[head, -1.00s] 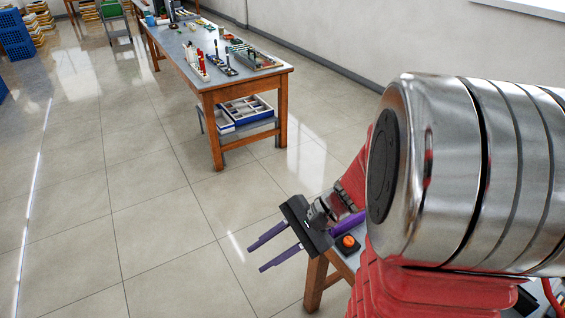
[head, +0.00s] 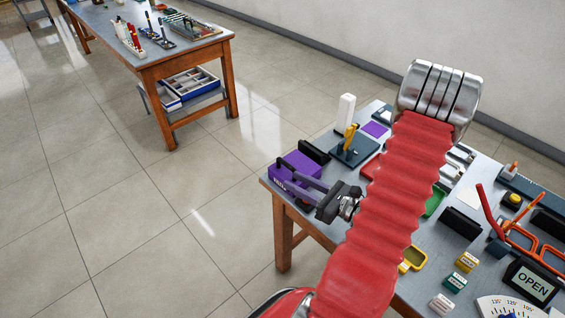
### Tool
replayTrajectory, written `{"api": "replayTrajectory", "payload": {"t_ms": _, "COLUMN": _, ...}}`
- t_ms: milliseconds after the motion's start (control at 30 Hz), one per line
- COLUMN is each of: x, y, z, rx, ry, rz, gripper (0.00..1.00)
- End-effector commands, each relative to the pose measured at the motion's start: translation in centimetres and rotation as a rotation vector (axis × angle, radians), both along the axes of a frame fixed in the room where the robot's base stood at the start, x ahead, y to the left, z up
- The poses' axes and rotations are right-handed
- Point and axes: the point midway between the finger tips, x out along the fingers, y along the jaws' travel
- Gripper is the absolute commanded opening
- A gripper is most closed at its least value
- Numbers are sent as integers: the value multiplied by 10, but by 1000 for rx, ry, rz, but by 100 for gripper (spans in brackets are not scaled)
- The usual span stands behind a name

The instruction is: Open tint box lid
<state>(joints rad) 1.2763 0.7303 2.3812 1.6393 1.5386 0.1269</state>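A purple box (head: 299,161) sits at the near left corner of the workbench; it may be the tint box, but I see no label on it. A dark bar lies along its right side, and I cannot tell whether it is part of a lid. My gripper (head: 284,182) is at the front edge of the box, with its two purple-grey fingers pointing left and spread apart. The fingers overlap the box in the picture, so I cannot tell whether they touch it. My gripper and fingers hide the box's lower front.
The workbench (head: 375,268) is crowded: a dark stand with a yellow tool (head: 350,138), a white upright block (head: 345,112), an OPEN sign (head: 532,283), orange glasses frames (head: 522,238) and small labelled boxes. Another table (head: 150,62) stands far left. The floor between is clear.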

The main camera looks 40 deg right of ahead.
Motion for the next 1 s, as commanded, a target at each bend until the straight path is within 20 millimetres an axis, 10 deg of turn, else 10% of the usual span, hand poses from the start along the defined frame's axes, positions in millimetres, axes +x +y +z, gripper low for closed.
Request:
{"api": "replayTrajectory", "payload": {"t_ms": 267, "x": -25, "y": -45, "z": -26, "rx": 101, "ry": -17, "rz": -198, "gripper": 31}}
{"api": "replayTrajectory", "payload": {"t_ms": 1000, "x": -1, "y": -44, "z": -26, "rx": 102, "ry": -17, "rz": -197, "gripper": 31}}
